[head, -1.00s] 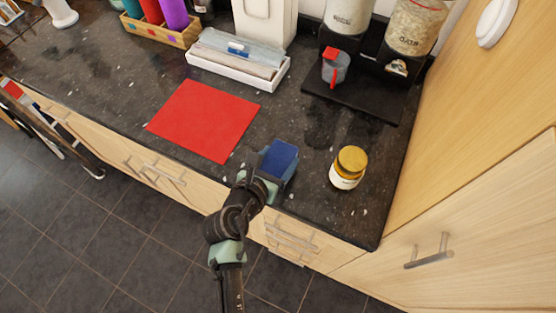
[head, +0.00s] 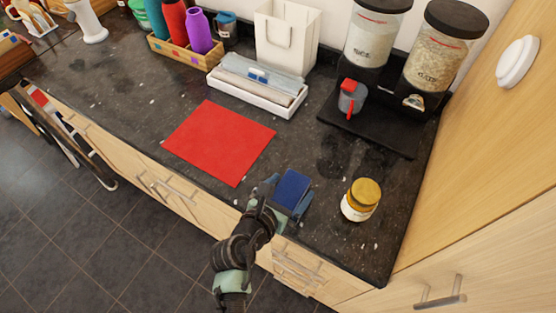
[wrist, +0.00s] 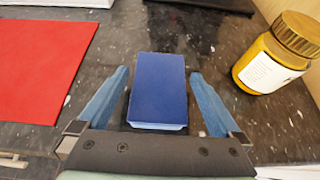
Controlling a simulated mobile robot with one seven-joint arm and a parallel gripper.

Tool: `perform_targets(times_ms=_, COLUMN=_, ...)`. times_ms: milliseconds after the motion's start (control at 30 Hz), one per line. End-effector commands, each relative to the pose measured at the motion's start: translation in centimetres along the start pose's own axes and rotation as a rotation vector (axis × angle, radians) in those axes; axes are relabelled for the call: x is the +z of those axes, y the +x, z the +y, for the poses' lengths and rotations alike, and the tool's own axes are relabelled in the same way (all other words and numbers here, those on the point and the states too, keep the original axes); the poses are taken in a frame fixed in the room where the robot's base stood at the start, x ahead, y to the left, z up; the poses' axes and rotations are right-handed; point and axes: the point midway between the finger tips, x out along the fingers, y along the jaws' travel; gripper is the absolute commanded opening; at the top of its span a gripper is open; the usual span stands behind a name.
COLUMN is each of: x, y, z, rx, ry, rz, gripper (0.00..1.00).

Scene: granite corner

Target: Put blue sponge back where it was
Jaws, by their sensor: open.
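The blue sponge (wrist: 158,90) is a dark blue block with a lighter lower edge. It lies on the dark countertop near the front edge, and it also shows in the head view (head: 291,188). My gripper (wrist: 159,88) is open, with one blue finger on each side of the sponge. In the wrist view, gaps of countertop show between the sponge and both fingers. In the head view my gripper (head: 288,194) reaches the sponge from the front edge.
A red mat (head: 220,142) lies to the left. A jar with a yellow lid (head: 361,200) stands close on the right. Behind are a white tray of packets (head: 258,95) and a cereal dispenser on a black base (head: 370,134). Bare counter lies behind the sponge.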

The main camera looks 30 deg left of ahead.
Motion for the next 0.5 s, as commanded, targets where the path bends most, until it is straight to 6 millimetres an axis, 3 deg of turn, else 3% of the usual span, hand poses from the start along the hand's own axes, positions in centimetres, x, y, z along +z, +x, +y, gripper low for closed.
perform_targets(times_ms=500, x=-0.1, y=-9.6, z=0.1, rx=0.004, ry=-0.001, rz=0.001, gripper=1.0)
